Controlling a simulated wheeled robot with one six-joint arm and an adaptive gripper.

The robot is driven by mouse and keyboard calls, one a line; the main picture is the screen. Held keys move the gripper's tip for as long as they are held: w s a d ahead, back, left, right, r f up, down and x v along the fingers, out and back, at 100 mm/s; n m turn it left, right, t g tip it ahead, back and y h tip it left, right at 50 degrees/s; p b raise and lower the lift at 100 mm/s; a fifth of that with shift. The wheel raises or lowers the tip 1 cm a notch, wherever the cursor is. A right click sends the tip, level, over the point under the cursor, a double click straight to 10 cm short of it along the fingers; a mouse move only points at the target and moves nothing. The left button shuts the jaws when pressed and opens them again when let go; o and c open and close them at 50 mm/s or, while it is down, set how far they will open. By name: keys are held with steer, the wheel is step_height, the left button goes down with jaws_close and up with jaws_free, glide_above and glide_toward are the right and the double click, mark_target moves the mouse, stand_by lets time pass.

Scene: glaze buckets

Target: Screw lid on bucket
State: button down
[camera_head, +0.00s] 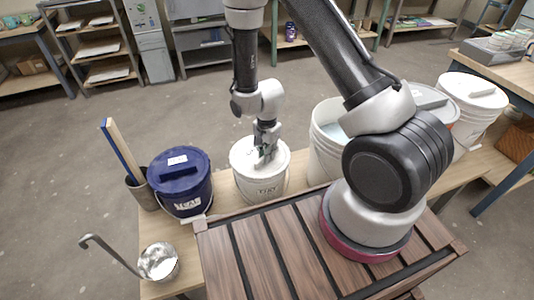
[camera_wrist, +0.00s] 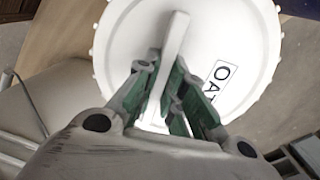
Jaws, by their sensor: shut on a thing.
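A white bucket (camera_head: 262,188) with a dark-lettered label stands on the wooden bench, left of my arm's base. Its white lid (camera_head: 246,152) lies on top; whether it is fully seated I cannot tell. In the wrist view the lid (camera_wrist: 125,40) shows a notched rim, a raised bar handle (camera_wrist: 177,36) and a label with "OAT" visible. My gripper (camera_head: 265,156) reaches down from above. Its green-padded fingers (camera_wrist: 168,98) are shut on the bar handle, one on each side. The fingers hide part of the lid, and the lid hides the bucket in the wrist view.
A blue lidded bucket (camera_head: 181,190) stands close on the left. An open white bucket (camera_head: 325,135) stands close on the right, with more lidded white buckets (camera_head: 476,92) beyond. A ladle (camera_head: 158,262) and a pot with sticks (camera_head: 142,192) are at the bench's left end.

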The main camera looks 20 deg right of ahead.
steer(key=shift+s+a+m, duration=0.1)
steer(key=shift+a+m, duration=0.2)
steer(key=shift+m, duration=0.8)
steer(key=c, duration=1.4)
jaws_free()
steer(key=shift+c, duration=0.2)
steer(key=shift+o, duration=0.5)
steer(key=o, duration=0.7)
steer(key=shift+r, duration=3.5)
